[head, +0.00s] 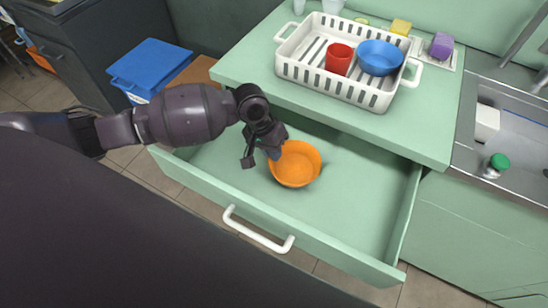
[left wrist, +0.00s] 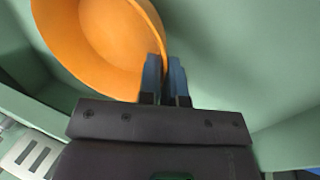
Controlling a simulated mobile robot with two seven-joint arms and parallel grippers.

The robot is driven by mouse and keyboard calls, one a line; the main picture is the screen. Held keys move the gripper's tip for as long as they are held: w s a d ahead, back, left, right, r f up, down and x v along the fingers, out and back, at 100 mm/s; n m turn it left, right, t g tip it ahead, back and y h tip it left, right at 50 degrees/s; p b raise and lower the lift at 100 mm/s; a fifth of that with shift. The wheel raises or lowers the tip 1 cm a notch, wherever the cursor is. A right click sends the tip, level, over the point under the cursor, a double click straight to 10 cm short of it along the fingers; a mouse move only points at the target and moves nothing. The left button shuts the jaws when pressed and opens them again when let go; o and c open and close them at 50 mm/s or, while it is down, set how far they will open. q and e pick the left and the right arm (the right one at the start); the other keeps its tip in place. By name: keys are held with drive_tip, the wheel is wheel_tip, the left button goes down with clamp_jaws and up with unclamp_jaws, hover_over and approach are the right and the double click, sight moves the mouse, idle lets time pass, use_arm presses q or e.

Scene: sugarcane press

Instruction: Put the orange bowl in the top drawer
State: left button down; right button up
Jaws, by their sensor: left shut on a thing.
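The orange bowl (head: 297,165) is inside the open top drawer (head: 355,205), near its left-middle part. My left gripper (head: 272,148) reaches down into the drawer from the left and is shut on the bowl's rim. In the left wrist view the bowl (left wrist: 105,40) is at the upper left, with its rim between the two blue-grey fingertips (left wrist: 162,75). I cannot tell whether the bowl touches the drawer floor. My right gripper is in neither view.
The drawer has a white handle (head: 257,232) on its front. On the counter above stands a white dish rack (head: 345,85) with a red cup (head: 339,58) and a blue bowl (head: 379,57). A sink (head: 520,130) is at the right. The drawer's right part is empty.

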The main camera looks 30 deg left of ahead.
use_arm(q)
wheel_tip(320, 180, down, 4)
drive_tip(key=shift+r+b, duration=0.1)
drive_tip(key=shift+b, duration=0.35)
drive_tip(key=shift+r, duration=0.1)
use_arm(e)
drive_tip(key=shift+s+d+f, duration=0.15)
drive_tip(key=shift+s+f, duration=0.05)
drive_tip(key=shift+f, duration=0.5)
use_arm(q)
drive_tip(key=c, duration=1.7)
unclamp_jaws()
drive_tip(key=shift+f, duration=0.2)
drive_tip(key=o, duration=0.4)
